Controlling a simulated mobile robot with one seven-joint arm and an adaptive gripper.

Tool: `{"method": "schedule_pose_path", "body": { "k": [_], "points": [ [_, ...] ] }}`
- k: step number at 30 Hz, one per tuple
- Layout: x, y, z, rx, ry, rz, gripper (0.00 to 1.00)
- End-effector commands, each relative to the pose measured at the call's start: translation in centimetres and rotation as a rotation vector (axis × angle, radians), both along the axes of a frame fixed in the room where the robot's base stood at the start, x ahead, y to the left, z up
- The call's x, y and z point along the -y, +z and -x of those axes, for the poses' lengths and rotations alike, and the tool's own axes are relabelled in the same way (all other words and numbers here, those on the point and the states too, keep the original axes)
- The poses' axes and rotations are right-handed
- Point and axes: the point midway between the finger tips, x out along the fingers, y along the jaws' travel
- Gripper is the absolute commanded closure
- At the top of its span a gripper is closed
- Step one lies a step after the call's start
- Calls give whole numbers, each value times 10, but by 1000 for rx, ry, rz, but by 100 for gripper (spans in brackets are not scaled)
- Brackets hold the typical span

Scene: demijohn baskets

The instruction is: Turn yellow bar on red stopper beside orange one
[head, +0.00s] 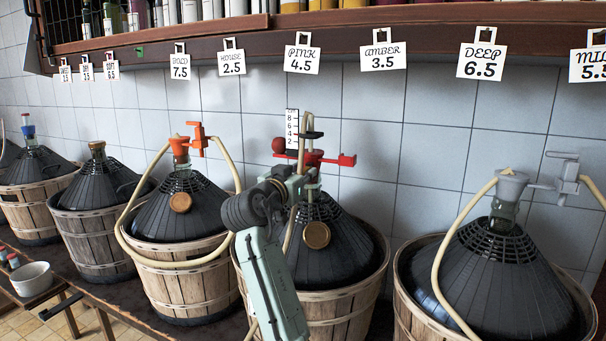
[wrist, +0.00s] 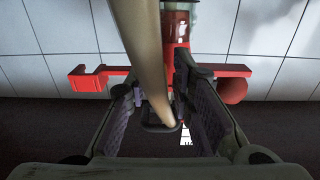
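The red stopper (head: 313,158) sits atop the dark demijohn in the fourth basket, right of the orange stopper (head: 180,147). A red tap (head: 346,160) juts right from it and a red ball (head: 279,145) shows to its left. In the wrist view the red stopper (wrist: 176,28) is at top centre, with the tap at left (wrist: 90,80) and the ball at right (wrist: 233,90). My gripper (head: 298,146) is at the stopper. In the wrist view its fingers (wrist: 158,85) stand apart, with a cream hose passing in front. No yellow bar is distinguishable; the space between the fingertips is partly hidden.
A grey stopper with a tap (head: 511,184) tops the demijohn at right. A cream hose (head: 127,222) loops around the orange-stoppered one. A wooden shelf (head: 350,30) with hanging labels runs above. A white bowl (head: 32,280) stands at lower left.

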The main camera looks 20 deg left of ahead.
Motion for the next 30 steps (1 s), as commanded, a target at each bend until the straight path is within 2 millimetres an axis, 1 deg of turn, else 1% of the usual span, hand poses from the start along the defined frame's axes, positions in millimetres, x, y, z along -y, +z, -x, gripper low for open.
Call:
{"method": "schedule_pose_path", "body": {
  "k": [1,4,12,16,20,24,30],
  "points": [
    [0,0,0,0,0,0,73],
    [0,0,0,0,0,0,67],
    [0,0,1,1,-1,0,67],
    [-1,1,8,2,2,0,67],
    [-3,0,30,2,4,-2,67],
    [-4,0,61,2,5,-2,67],
    [-5,0,99,1,2,-1,67]
  ]
}}
